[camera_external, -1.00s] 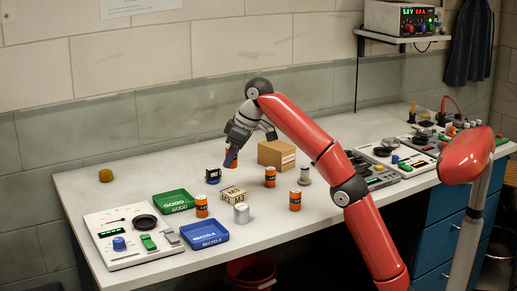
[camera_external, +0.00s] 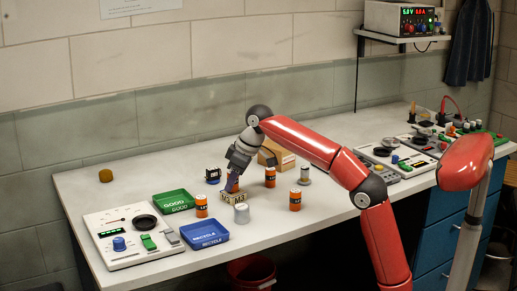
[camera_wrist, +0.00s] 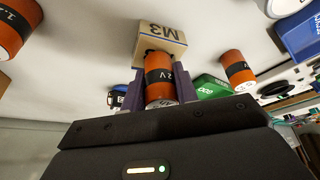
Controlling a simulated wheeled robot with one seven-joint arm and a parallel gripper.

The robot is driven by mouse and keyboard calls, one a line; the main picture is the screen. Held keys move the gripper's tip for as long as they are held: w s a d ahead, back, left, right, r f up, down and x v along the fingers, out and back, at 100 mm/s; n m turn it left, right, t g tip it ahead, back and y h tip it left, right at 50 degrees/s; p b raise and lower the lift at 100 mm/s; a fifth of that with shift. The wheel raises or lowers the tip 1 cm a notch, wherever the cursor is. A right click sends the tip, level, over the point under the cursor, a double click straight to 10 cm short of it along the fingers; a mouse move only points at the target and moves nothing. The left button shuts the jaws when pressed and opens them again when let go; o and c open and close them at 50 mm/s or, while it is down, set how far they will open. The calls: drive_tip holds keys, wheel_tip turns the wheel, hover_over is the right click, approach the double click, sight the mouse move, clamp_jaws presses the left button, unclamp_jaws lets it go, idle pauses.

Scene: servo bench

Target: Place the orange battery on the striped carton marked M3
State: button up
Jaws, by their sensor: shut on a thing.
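My gripper (camera_external: 232,187) is shut on an orange battery with a black band. The wrist view shows this battery (camera_wrist: 160,82) between the purple fingers, its far end overlapping the carton. The tan carton marked M3 (camera_wrist: 163,42) lies directly beyond it; in the external view the carton (camera_external: 233,199) is right below the fingertips and partly covered by them. The battery looks roughly upright at the carton's top. I cannot tell whether it touches.
Other orange batteries stand near: one left (camera_external: 201,206), one right (camera_external: 295,200), one behind (camera_external: 270,177). A silver can (camera_external: 242,214) stands just in front of the carton. The green tray (camera_external: 174,201) and blue tray (camera_external: 204,235) lie left. A cardboard box (camera_external: 270,153) stands behind.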

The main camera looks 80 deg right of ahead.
drive_tip(key=shift+f, duration=0.1)
drive_tip(key=o, duration=1)
drive_tip(key=shift+o, duration=0.2)
drive_tip(key=shift+r, duration=0.2)
drive_tip(key=p+v, duration=0.1)
drive_tip(key=v, duration=1)
drive_tip(key=shift+s+r+p, duration=0.15)
drive_tip(key=shift+r+p, duration=0.2)
drive_tip(key=shift+r, duration=0.05)
